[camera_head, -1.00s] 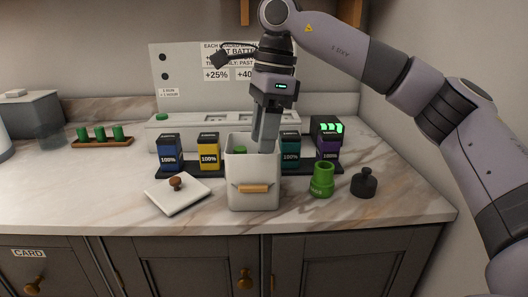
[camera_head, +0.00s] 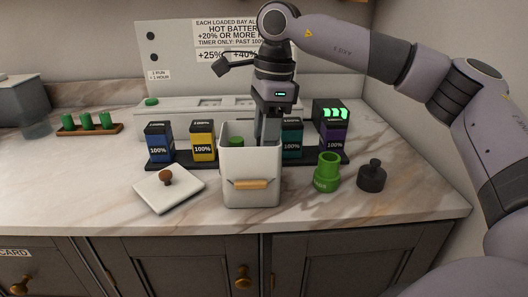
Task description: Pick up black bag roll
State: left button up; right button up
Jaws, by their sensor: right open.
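My right gripper (camera_head: 268,138) points straight down into the open white bin (camera_head: 250,182), toward its right side. Its fingers reach below the rim, and the tips are hidden behind the bin's front wall. No held thing shows between them. A green item (camera_head: 236,141) shows inside the bin at the left. I cannot make out a black bag roll; the lower inside of the bin is hidden. A small black knobbed object (camera_head: 371,178) stands on the counter at the right, and I cannot tell it is a roll. My left gripper is not in view.
A white lid (camera_head: 168,191) with a brown knob lies left of the bin. A green cup-like container (camera_head: 326,172) stands to the right. Battery blocks, one of them yellow (camera_head: 203,142), stand in a dark rack behind. A wooden tray (camera_head: 88,131) holds green cylinders at far left.

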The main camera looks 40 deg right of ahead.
jog(key=shift+f, duration=0.3)
jog(key=c, duration=0.8)
jog(key=shift+r, duration=0.1)
